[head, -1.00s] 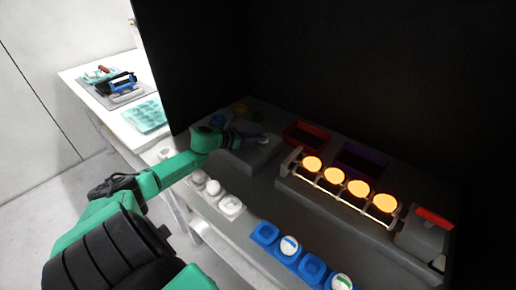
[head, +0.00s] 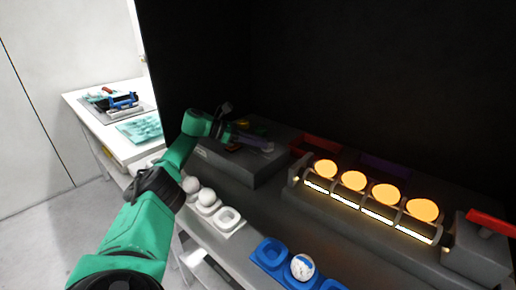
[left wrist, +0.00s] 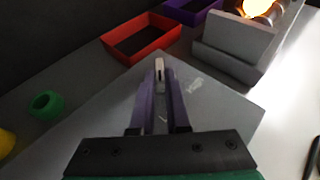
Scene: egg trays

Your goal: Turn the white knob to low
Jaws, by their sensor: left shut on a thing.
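The white knob (left wrist: 159,70) is a small pale bar on top of a grey box (left wrist: 228,112). My left gripper (left wrist: 160,74) points down at the box, with its two purple fingers shut on the knob from both sides. Faint lettering shows on the box top to the right of the fingers and between them, too blurred to read fully. In the head view my left gripper (head: 264,146) is low over the grey box (head: 240,172), and the knob is hidden there. My right gripper is not in view.
A red bin (left wrist: 143,42) and a purple bin (left wrist: 190,10) lie beyond the box. A green ring (left wrist: 44,105) lies to its left. A grey unit with glowing orange discs (head: 354,181) and a red lever (head: 492,222) stands right. White (head: 228,217) and blue (head: 268,254) egg trays line the front edge.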

